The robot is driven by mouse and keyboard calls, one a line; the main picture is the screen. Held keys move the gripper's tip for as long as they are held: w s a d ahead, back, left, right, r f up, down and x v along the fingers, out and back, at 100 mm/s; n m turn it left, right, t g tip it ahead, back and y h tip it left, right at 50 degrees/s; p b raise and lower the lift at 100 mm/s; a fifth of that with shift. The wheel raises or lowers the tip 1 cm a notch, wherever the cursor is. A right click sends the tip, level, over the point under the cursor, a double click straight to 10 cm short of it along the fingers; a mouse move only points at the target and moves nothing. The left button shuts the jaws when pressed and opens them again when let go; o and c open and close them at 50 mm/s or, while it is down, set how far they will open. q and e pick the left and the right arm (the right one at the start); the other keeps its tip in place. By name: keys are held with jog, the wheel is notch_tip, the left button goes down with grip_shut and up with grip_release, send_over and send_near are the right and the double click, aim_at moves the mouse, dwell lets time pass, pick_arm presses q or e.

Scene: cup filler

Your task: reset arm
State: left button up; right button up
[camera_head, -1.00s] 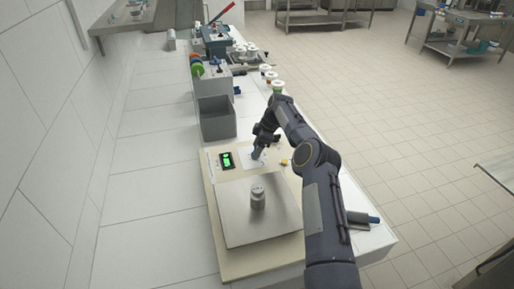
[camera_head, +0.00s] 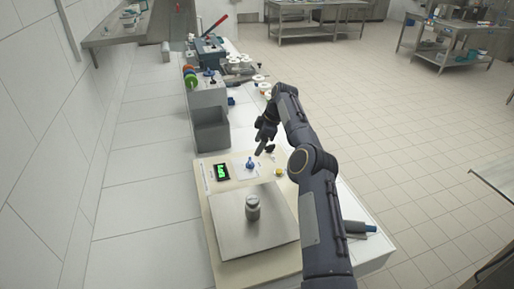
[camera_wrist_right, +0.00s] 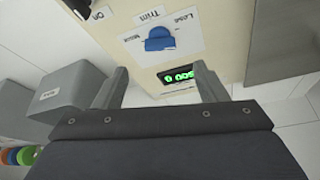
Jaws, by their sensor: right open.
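My right gripper (camera_head: 265,148) is open and empty. It hangs above the far edge of the scale's control panel, just beyond a blue knob (camera_head: 250,164). In the right wrist view, the two fingers of my right gripper (camera_wrist_right: 164,82) stand apart with nothing between them. The blue knob (camera_wrist_right: 160,40) shows beyond them on a white dial label, clear of both fingers. A lit green display (camera_head: 222,171) is left of the knob; its digits are too small to read. My left gripper is not in view.
A metal weight (camera_head: 253,208) stands on the steel scale plate (camera_head: 275,238). A grey bin (camera_head: 211,137) stands beyond the panel, left of my gripper. White-lidded containers stand farther back.

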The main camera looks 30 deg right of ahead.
dwell(0.4)
jog(key=s+a+r+m, duration=0.1)
jog(key=s+a+r, duration=0.15)
jog(key=r, duration=0.35)
jog(key=s+a+r+m, duration=0.1)
jog(key=s+a+r, duration=0.1)
jog(key=a+r, duration=0.35)
jog(key=s+a+r+m+t+h, duration=0.1)
jog(key=s+a+r+m, duration=0.25)
jog(key=s+r, duration=0.55)
jog(key=s+a+f+m, duration=0.2)
jog(key=s+a+f, duration=0.1)
jog(key=s, duration=0.7)
jog(key=s+a+f+m+t+b, duration=0.1)
jog(key=s+a+f+m, duration=0.2)
jog(key=s+f, duration=0.3)
jog(key=s+a+f+m+t, duration=0.1)
jog(key=s+a+f+m, duration=0.2)
jog(key=s, duration=1)
jog(key=shift+s+a+f+y+b, duration=0.3)
jog(key=shift+a+f+y, duration=0.1)
jog(key=shift+a+f, duration=0.45)
